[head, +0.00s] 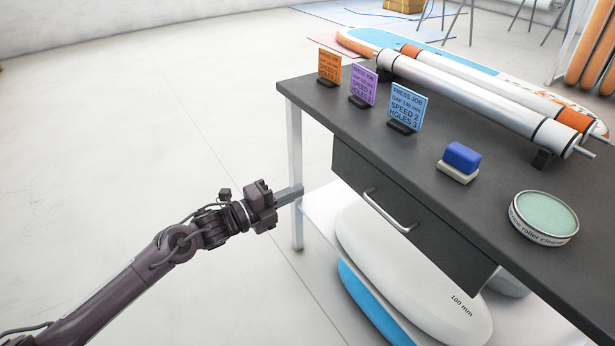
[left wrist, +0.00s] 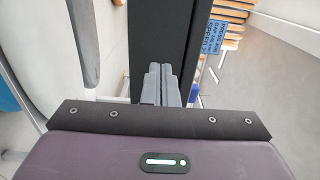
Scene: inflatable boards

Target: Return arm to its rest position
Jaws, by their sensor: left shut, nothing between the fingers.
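My left arm comes in from the left in the head view. Its gripper (head: 290,194) is shut and empty, in front of the left end of the dark workbench and beside its pale leg. In the left wrist view the two grey fingers (left wrist: 160,84) are together, with the dark bench edge (left wrist: 158,35) behind them. I cannot tell from these views whether the fingertips touch the bench. My right gripper is not in view.
The bench (head: 310,97) has a drawer with a handle (head: 390,210). On it stand orange (head: 329,66), purple (head: 363,82) and blue (head: 405,105) cards, a blue-and-cream block (head: 460,160), a round tin (head: 543,218) and rollers (head: 470,95). Boards (head: 400,270) lie below. Floor at left is clear.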

